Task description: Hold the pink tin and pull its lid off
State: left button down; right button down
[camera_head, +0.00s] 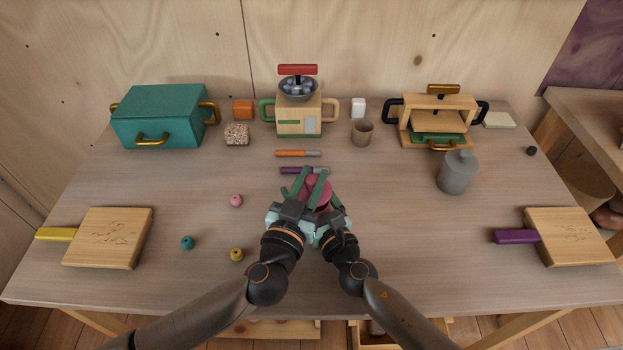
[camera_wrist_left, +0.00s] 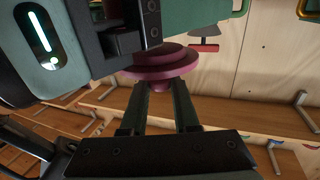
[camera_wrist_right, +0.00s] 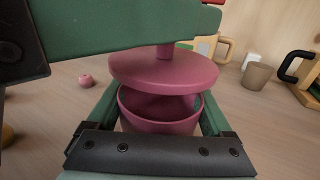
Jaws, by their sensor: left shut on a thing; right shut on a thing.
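The pink tin (camera_head: 323,198) is at the middle of the table's front half, mostly covered by my grippers. In the right wrist view my right gripper (camera_wrist_right: 158,108) is shut around the tin body (camera_wrist_right: 155,125), one finger on each side. The pink lid (camera_wrist_right: 163,72) is above the open rim, with a dark gap showing the tin's inside. My left gripper (camera_head: 304,184) is shut on the lid's knob; the left wrist view shows the lid (camera_wrist_left: 163,64) just beyond its fingertips (camera_wrist_left: 160,85). Whether the lid still touches the far rim is hard to tell.
A grey lidded jar (camera_head: 458,175) stands to the right. Purple (camera_head: 303,171) and orange (camera_head: 298,153) sticks lie just behind the grippers. Pink (camera_head: 236,201), teal (camera_head: 187,242) and yellow (camera_head: 237,254) beads lie to the left. Boards (camera_head: 108,238) (camera_head: 570,237) lie at both sides.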

aim_at(311, 179)
pick_arm(q)
jog(key=shift+r, duration=2)
pick_arm(e)
grip_release()
